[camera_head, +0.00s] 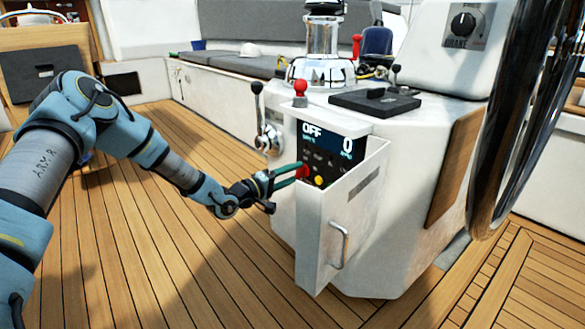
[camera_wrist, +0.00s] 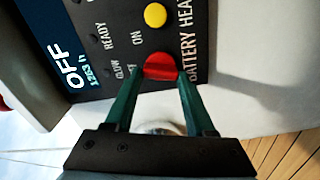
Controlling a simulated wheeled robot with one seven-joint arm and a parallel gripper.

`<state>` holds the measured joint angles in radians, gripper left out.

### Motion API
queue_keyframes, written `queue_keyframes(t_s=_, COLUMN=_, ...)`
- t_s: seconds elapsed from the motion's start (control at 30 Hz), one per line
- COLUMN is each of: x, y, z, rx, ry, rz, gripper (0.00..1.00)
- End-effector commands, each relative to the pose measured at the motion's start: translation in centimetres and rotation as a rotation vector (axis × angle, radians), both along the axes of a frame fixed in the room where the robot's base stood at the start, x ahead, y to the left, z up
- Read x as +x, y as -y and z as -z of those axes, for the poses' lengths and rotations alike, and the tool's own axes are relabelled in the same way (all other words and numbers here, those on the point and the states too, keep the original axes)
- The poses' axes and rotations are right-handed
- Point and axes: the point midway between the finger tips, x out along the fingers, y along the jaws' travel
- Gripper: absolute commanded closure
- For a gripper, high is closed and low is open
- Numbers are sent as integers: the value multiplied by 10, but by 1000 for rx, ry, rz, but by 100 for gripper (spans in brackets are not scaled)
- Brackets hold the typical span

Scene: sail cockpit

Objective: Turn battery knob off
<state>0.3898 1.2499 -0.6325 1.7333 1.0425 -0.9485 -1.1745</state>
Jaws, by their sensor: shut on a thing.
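The red battery knob (camera_wrist: 160,67) is on a dark panel (camera_wrist: 110,22) beside the lettering "BATTERY HEA…", the rest of which is cut off. My gripper (camera_wrist: 161,80) is shut on the red knob, with one green finger on each side of it. In the head view my gripper (camera_head: 301,171) reaches from the left into the panel, and the red knob (camera_head: 304,172) is partly covered by the fingers. A yellow knob (camera_wrist: 155,15) sits next to the red one; it also shows in the head view (camera_head: 319,180). The panel display (camera_head: 325,138) reads "OFF" and "0".
An open white cabinet door (camera_head: 345,215) with a metal handle (camera_head: 338,245) stands just right of the panel. A lever (camera_head: 258,105) and a red-topped lever (camera_head: 300,92) are close above my gripper. A large dark wheel (camera_head: 520,110) is at right. The wooden deck (camera_head: 150,250) is clear.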

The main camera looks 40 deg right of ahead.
Motion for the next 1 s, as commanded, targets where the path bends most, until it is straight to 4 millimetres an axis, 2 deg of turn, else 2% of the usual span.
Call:
queue_keyframes(t_s=0.4, x=0, y=-1, z=2, rx=16, ry=-238, rz=0, gripper=100)
queue_keyframes(t_s=1.0, x=0, y=-1, z=3, rx=20, ry=-292, rz=0, gripper=100)
